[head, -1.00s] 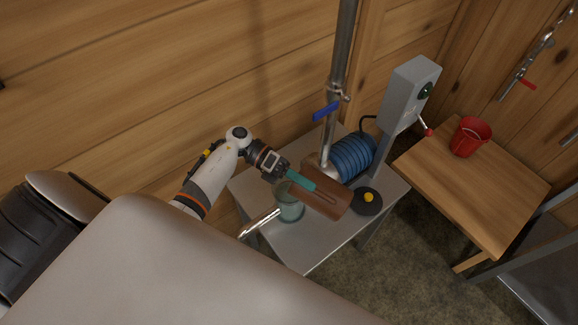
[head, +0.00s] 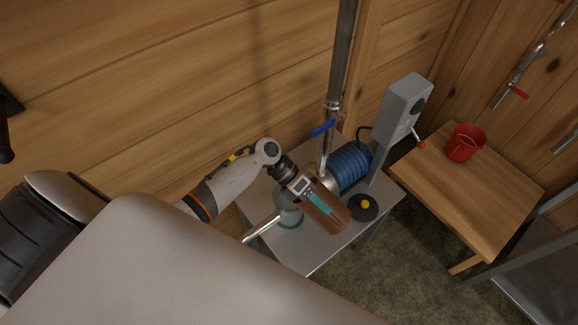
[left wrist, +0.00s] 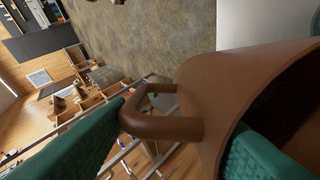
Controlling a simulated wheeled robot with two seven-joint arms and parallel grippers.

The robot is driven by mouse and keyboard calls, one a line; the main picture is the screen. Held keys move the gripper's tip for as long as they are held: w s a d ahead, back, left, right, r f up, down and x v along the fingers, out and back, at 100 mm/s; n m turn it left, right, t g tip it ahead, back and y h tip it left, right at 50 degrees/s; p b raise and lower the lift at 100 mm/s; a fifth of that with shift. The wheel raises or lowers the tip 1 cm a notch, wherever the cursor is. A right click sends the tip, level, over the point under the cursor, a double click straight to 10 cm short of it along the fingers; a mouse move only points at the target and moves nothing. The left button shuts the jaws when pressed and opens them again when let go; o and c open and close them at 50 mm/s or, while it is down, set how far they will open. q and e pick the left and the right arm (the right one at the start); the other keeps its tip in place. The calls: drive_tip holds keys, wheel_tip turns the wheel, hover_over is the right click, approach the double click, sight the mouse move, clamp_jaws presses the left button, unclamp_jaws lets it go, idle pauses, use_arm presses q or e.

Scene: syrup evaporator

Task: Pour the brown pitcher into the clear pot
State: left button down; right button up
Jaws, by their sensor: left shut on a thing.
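The brown pitcher (head: 331,219) is in my left gripper (head: 319,203), over the small metal table. It lies strongly tilted in the head view. In the left wrist view the pitcher (left wrist: 225,90) fills the right side, with its handle (left wrist: 165,127) between the teal fingers. One finger is outside, and the other shows inside the pitcher's opening. The clear pot (head: 290,219), greenish with a long shiny handle, stands on the table just left of the pitcher. The gripper and pitcher partly hide it. I cannot see any liquid flowing. My right gripper is not in view.
The metal table (head: 312,254) also bears a blue coil (head: 350,167), a grey post (head: 402,105) and a black disc with a yellow knob (head: 364,205). A vertical pipe with a blue valve lever (head: 323,128) stands behind. A red bucket (head: 464,143) is on the wooden table (head: 468,197).

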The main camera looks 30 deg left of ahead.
use_arm(q)
drive_tip(key=shift+d+r+y, duration=0.25)
drive_tip(key=shift+d+y, duration=0.3)
drive_tip(key=shift+y, duration=0.35)
drive_tip(key=d+f+y, duration=0.3)
drive_tip(key=shift+w+d, duration=0.1)
drive_tip(key=d+f+y+b, duration=0.5)
drive_tip(key=f+y, duration=0.1)
drive_tip(key=f, duration=0.3)
wheel_tip(320, 180, up, 7)
drive_tip(key=p, duration=0.4)
drive_tip(key=shift+d+r+p, duration=0.15)
drive_tip(key=shift+p, duration=0.2)
